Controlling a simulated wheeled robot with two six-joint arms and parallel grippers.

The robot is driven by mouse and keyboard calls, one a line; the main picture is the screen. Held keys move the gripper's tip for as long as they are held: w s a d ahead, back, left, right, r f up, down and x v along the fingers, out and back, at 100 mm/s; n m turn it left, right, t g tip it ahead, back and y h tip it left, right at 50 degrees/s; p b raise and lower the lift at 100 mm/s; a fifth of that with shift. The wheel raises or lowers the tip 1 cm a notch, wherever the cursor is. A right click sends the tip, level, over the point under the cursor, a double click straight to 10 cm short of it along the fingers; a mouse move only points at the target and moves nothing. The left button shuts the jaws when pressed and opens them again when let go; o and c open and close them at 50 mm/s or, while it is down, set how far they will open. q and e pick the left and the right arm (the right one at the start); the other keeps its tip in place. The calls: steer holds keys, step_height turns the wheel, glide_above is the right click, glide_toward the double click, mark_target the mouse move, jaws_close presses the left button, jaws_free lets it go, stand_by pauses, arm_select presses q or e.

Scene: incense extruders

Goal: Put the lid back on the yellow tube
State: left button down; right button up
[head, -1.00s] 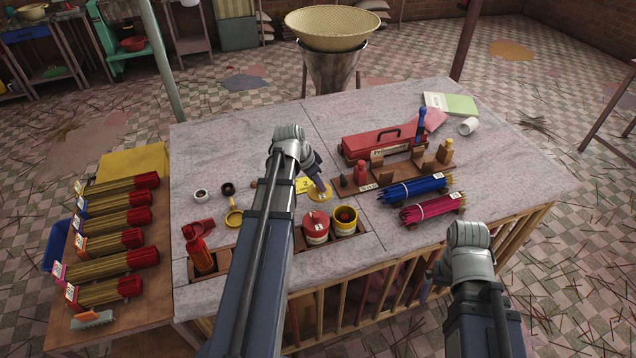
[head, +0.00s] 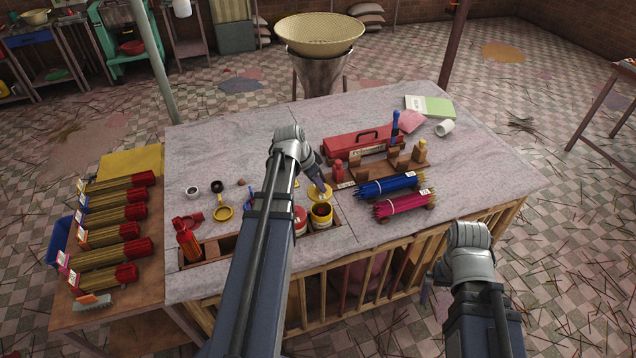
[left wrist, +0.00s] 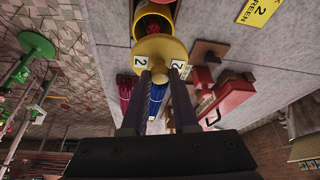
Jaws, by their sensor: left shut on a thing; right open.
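The yellow tube (head: 321,220) stands open in the rack at the table's front edge, with a dark red inside showing. The yellow lid (head: 317,193) is in my left gripper (head: 321,186), just behind and above the tube's mouth. In the left wrist view the lid (left wrist: 160,50) has labels marked 2, and its knob sits between the fingertips (left wrist: 160,75). The tube (left wrist: 153,17) shows past the lid, partly covered by it; I cannot tell whether they touch. My right gripper (head: 430,286) is open and empty, low off the table's front right.
A red lidded tube (head: 300,218) stands left of the yellow one, partly behind my left arm. Blue (head: 390,186) and pink (head: 404,204) stick bundles lie to the right. A red toolbox (head: 362,141) is behind.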

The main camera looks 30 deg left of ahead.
mark_target(317, 195)
arm_select(q)
steer(key=shift+s+d+r, duration=0.1)
steer(key=shift+d, duration=0.4)
steer(key=shift+a+f, duration=0.2)
steer(key=shift+f, duration=0.15)
steer(key=shift+d+f+b, duration=0.15)
steer(key=shift+f+b, duration=0.25)
steer(key=shift+b, duration=0.35)
step_height(317, 195, down, 5)
steer(key=b, duration=0.5)
arm_select(e)
step_height(317, 195, down, 6)
steer(key=shift+d, duration=0.35)
arm_select(q)
steer(key=shift+f, duration=0.2)
arm_select(e)
steer(key=shift+s+f, duration=0.1)
steer(key=shift+f, duration=0.15)
arm_select(q)
steer(key=c, duration=0.6)
jaws_free()
steer(key=shift+o, duration=0.4)
